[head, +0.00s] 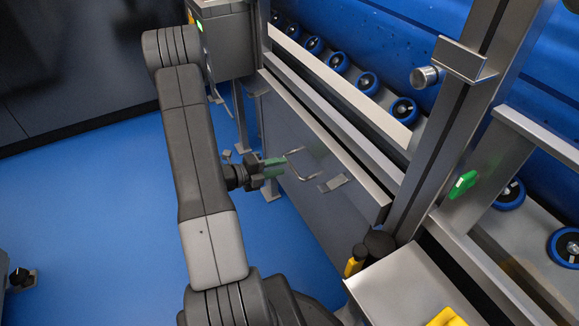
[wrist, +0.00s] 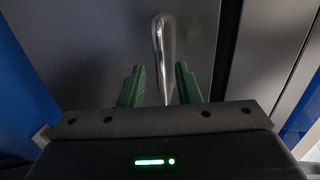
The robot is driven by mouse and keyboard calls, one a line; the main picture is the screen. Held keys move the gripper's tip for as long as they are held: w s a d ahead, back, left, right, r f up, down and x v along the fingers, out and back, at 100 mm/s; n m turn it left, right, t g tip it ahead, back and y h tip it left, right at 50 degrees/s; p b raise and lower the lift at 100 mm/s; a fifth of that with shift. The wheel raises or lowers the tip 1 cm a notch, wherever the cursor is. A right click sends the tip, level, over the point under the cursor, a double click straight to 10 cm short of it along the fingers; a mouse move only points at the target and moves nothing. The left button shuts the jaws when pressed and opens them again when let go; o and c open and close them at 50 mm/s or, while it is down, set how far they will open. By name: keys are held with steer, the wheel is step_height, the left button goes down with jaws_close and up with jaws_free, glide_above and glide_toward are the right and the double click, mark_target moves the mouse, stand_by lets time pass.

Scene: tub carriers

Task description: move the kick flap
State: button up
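The kick flap is a dark grey panel (head: 298,132) hanging below a metal rail in the head view; I take this panel as the flap. A bent metal bar handle (head: 305,178) sticks out from its face, and a small metal plate is beside it. My gripper (head: 283,167) is at the handle, its green fingers pointing at the panel. In the wrist view the handle (wrist: 159,48) runs between the two green fingers (wrist: 160,82), with a gap on each side. The gripper is open. The handle's near end is hidden behind the gripper body.
A conveyor with several blue wheels (head: 367,82) runs above the panel. A steel post (head: 447,130) with a green lever (head: 463,184) stands to the right. A metal table (head: 400,292) with yellow items is at lower right.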

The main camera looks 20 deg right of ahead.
mark_target(290, 163)
steer(key=shift+b+x, duration=0.4)
steer(key=shift+x, duration=1.85)
jaws_close()
